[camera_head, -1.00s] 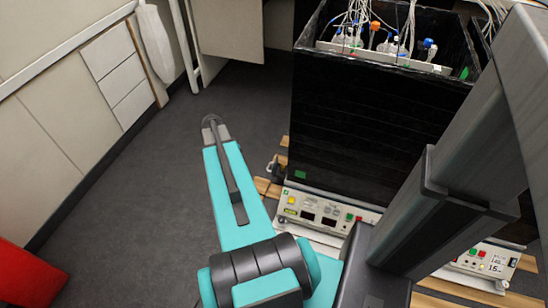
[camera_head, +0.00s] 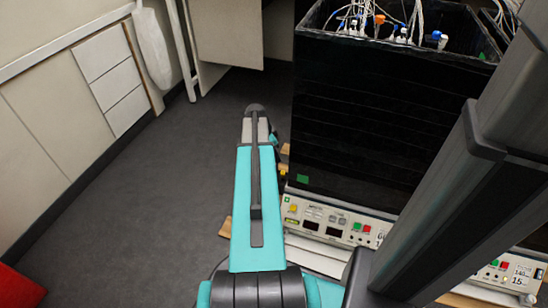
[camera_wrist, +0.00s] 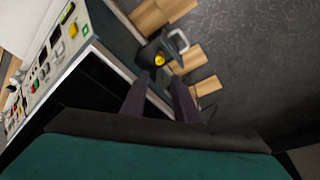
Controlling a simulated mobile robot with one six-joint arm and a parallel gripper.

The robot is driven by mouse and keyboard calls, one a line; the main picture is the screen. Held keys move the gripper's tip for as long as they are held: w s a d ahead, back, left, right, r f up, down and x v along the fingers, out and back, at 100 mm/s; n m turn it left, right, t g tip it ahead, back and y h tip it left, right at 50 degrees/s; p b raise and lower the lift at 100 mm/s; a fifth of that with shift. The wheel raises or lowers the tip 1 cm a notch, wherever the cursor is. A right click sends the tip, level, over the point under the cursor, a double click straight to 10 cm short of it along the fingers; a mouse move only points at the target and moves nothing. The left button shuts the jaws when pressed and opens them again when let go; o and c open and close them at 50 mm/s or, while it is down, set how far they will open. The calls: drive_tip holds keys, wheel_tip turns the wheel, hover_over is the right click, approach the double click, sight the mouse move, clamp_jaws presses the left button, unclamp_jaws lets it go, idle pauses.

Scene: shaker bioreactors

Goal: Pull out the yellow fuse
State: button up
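In the wrist view, a small round yellow piece (camera_wrist: 159,59) sits in a dark block with a grey loop handle (camera_wrist: 178,40), at the side of the shaker unit. It looks like the yellow fuse, though it is small and blurred. My gripper (camera_wrist: 160,80) is open, with two dark fingers pointing toward the yellow piece. The piece appears beyond the fingertips, between their lines, and nothing is held. In the head view, my teal arm hides the gripper and most of that block.
The shaker's control panel (camera_head: 335,224) has a separate yellow button (camera_head: 293,208). It also shows in the wrist view (camera_wrist: 45,60). A tall black box (camera_head: 375,120) with tubes stands above it. Wooden slats (camera_wrist: 160,14) lie beneath. The dark floor (camera_head: 160,190) at left is clear.

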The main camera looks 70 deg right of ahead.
sight(283, 173)
idle(0.3)
drive_tip(key=b+x, duration=0.5)
drive_tip(key=x, duration=0.8)
drive_tip(key=shift+s+f+b, duration=0.1)
drive_tip(key=shift+f+b, duration=0.25)
drive_tip(key=shift+f, duration=0.05)
clamp_jaws()
drive_tip(key=shift+r+p, duration=1.2)
drive_tip(key=shift+r, duration=0.2)
idle(1.0)
drive_tip(key=shift+r+p, duration=0.95)
drive_tip(key=shift+r, duration=0.5)
